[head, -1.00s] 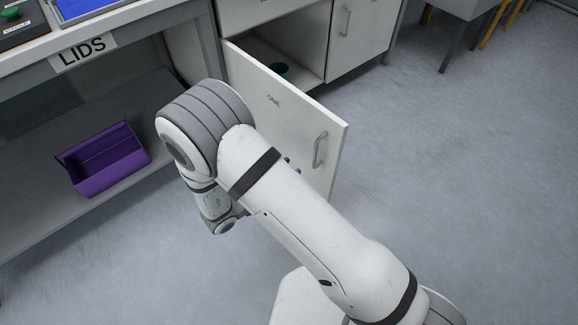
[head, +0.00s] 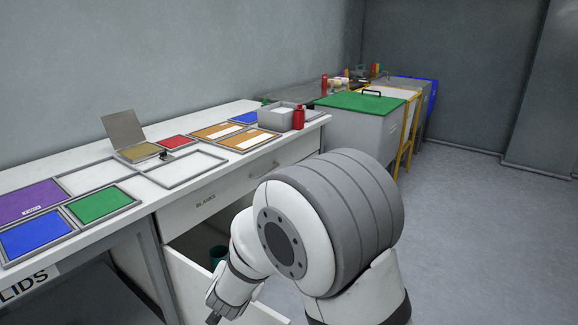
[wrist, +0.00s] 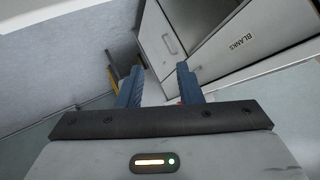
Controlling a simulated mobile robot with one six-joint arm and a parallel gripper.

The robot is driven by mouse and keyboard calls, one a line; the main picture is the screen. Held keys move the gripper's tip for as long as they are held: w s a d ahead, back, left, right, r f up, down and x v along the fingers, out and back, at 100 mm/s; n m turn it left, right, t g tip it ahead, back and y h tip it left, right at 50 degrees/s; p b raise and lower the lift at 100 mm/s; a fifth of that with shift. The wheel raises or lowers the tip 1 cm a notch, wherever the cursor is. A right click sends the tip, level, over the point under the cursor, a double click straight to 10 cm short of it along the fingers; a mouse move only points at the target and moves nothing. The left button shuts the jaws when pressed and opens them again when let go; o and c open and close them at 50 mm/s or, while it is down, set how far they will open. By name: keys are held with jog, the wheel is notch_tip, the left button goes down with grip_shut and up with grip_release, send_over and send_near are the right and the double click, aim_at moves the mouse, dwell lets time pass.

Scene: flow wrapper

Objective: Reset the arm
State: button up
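My arm stands in the front of the head view, bent at a large grey and white joint. My gripper shows in the wrist view (wrist: 160,85) with its two blue fingers apart and nothing between them. Past the fingers, the wrist view shows white cabinet fronts and the BLANKS drawer (wrist: 243,42). The fingers themselves are mostly cut off or hidden there.
The white worktop (head: 75,172) carries coloured trays, a hinged metal lid (head: 123,130), a grey box (head: 283,117) and a red bottle (head: 298,118). A teal cup (head: 217,255) sits inside the open cabinet. A green-lidded bin (head: 360,103) stands beyond. The floor at right is clear.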

jog(key=s+d+r+n+g+y+p, duration=0.25)
jog(key=d+r+p, duration=0.2)
jog(key=r, duration=0.55)
jog(key=s+d+r+n+g+y+p, duration=0.1)
jog(key=s+d+r+p, duration=0.3)
jog(key=r, duration=0.5)
jog(key=s+d+r+n+g+h+p, duration=0.1)
jog(key=s+d+r+g+h+p, duration=0.1)
jog(key=s+d+r+p, duration=0.2)
jog(key=s+d+r+g+h+p, duration=0.2)
jog(key=s+d+r+p, duration=0.3)
jog(key=s+d, duration=0.8)
notch_tip(320, 180, up, 3)
jog(key=shift+d+f+n+g, duration=0.1)
jog(key=shift+d+n+g, duration=0.25)
jog(key=shift+d, duration=0.4)
